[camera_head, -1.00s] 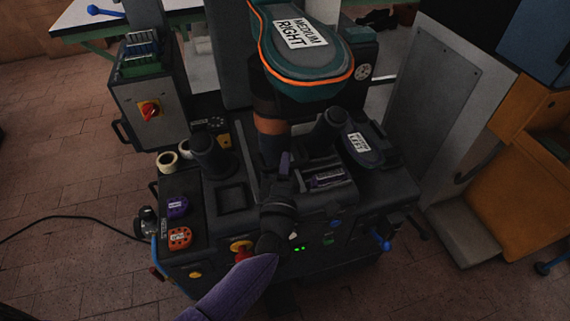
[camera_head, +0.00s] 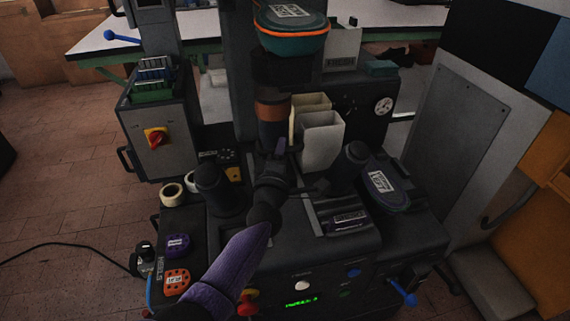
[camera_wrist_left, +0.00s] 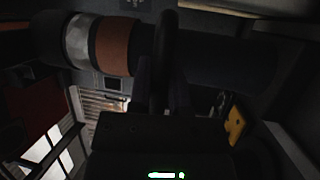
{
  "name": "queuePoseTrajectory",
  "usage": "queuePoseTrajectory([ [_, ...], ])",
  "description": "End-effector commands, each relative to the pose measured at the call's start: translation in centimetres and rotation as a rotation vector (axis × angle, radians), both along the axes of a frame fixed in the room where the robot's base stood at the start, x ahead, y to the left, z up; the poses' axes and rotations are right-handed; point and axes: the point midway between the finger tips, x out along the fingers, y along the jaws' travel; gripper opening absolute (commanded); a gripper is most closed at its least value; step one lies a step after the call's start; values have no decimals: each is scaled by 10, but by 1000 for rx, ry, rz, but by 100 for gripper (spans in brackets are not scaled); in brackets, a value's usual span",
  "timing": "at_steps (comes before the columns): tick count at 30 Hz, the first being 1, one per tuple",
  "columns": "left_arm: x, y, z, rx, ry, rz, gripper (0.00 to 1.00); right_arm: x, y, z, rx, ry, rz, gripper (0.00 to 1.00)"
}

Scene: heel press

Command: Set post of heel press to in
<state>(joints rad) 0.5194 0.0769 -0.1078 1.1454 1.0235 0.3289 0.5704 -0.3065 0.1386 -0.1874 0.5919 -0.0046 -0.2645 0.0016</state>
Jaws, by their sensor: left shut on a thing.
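The heel press post is a dark upright column with a copper-brown band (camera_head: 272,108). It carries a teal last with an orange rim (camera_head: 292,38), labelled on top. My left gripper (camera_head: 282,158) comes in from the front and is shut at the lower front of the post. In the left wrist view the post lies across the top, with its copper (camera_wrist_left: 113,46) and silver bands. A dark bar (camera_wrist_left: 166,50) from the post runs down between my fingers; the exact contact is in shadow. My right gripper is not in view.
A second last (camera_head: 382,188) lies on the right. Pale bins (camera_head: 321,140) stand behind. Heel pieces (camera_head: 177,245) and tape rolls (camera_head: 171,193) sit on the left. A grey cabinet (camera_head: 465,115) bounds the right.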

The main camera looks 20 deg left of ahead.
Motion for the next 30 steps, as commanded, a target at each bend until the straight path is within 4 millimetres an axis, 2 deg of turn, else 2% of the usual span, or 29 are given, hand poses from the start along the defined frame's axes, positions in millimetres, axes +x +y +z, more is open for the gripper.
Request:
queuePoseTrajectory([
  [18,7,6,0,1,0,2,0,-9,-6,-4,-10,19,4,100],
  [19,7,6,0,1,-1,2,25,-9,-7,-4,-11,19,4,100],
  [24,7,6,0,1,0,1,58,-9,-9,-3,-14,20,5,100],
  [30,7,5,0,1,1,0,58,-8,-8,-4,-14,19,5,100],
])
